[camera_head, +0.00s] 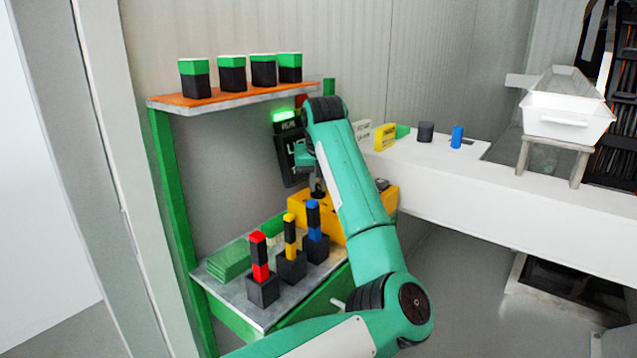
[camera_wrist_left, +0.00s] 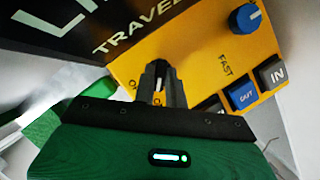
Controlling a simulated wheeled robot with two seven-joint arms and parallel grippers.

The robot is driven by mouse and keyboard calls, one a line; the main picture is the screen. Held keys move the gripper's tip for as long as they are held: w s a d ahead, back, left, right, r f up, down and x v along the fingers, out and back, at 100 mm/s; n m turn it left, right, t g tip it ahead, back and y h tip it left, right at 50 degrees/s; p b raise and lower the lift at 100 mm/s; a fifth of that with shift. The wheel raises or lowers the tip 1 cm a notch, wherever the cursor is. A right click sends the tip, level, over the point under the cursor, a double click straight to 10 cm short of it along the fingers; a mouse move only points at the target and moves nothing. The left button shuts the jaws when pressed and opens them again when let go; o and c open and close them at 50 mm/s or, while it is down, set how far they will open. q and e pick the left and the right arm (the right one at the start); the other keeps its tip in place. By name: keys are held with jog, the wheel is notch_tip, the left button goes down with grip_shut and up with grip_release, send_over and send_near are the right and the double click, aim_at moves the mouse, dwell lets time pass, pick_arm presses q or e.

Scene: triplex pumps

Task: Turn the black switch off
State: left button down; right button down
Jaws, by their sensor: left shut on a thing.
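The yellow control box (camera_head: 386,198) sits at the back right of the lower shelf, partly behind my left arm. It fills much of the left wrist view (camera_wrist_left: 207,62), with a blue knob (camera_wrist_left: 245,18), a blue OUT button (camera_wrist_left: 241,95) and a grey IN button (camera_wrist_left: 273,74). My left gripper (camera_head: 318,192) reaches down onto the box. In the left wrist view the gripper (camera_wrist_left: 157,72) is shut on the black switch, by a partly covered label starting with O. The fingers hide the switch, so its position cannot be told. My right gripper is not in view.
A black sign (camera_head: 291,157) stands behind the box under a lit green lamp (camera_head: 284,115). Red, yellow and blue-marked posts (camera_head: 259,258) stand close on the lower shelf. Several green-and-black blocks (camera_head: 195,79) stand on the upper shelf. A white bench (camera_head: 455,185) extends right.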

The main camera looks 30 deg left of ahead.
pick_arm(q)
jog(key=shift+m+t+h, duration=0.4)
jog(key=shift+m, duration=0.8)
jog(key=shift+s+a+m, duration=0.1)
jog(key=shift+m, duration=0.8)
jog(key=shift+m+h+b, duration=0.3)
jog(key=shift+h, duration=0.1)
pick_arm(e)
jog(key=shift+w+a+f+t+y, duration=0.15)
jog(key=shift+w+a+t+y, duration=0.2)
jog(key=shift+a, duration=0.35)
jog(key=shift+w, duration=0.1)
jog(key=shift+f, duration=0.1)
pick_arm(q)
jog(key=c, duration=1.5)
grip_release()
jog(key=shift+o, duration=0.3)
